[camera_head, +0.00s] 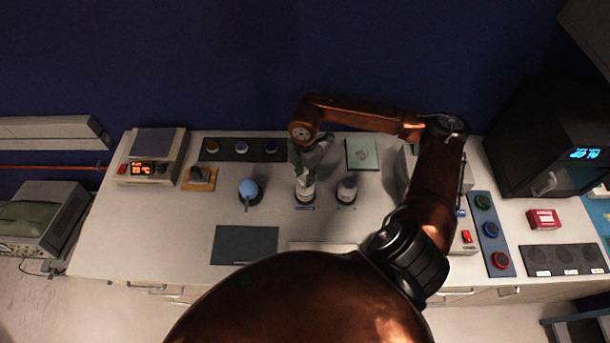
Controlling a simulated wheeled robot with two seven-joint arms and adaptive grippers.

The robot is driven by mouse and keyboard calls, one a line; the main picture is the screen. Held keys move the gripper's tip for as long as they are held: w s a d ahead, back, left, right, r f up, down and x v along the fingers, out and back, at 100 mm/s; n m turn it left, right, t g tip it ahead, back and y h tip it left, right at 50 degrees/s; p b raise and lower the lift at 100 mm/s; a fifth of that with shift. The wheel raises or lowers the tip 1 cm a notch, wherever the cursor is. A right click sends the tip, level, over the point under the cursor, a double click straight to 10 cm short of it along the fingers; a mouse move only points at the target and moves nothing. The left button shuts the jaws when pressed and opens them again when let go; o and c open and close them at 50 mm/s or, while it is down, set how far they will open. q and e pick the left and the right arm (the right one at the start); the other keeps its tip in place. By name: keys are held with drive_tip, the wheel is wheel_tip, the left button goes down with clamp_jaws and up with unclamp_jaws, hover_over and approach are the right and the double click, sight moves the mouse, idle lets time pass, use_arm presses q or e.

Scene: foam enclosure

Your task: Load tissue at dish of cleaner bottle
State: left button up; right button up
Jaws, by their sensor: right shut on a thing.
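A white cleaner bottle (305,196) stands upright on a dark round base near the middle of the bench. A similar bottle (347,192) with a greyish top stands just right of it; I cannot tell from the labels which is which. My right gripper (304,174) reaches down from above over the left bottle, hiding its top. It is shut on what looks like the tissue, a small grey-green piece mostly hidden by the fingers. I cannot tell whether it touches the bottle's dish. A pale green tissue pad (362,153) lies behind, to the right. My left gripper is out of view.
A blue bulb (249,188) on a dark base stands left of the bottles. A dark mat (245,245) lies in front. A button panel (490,232) and black oven (545,130) are right.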

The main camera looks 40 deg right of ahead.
sight(305, 177)
drive_tip(key=shift+f+b, duration=0.55)
drive_tip(key=shift+f, duration=0.25)
idle(0.5)
idle(0.5)
drive_tip(key=shift+r+p, duration=1.9)
drive_tip(key=shift+r, duration=1.7)
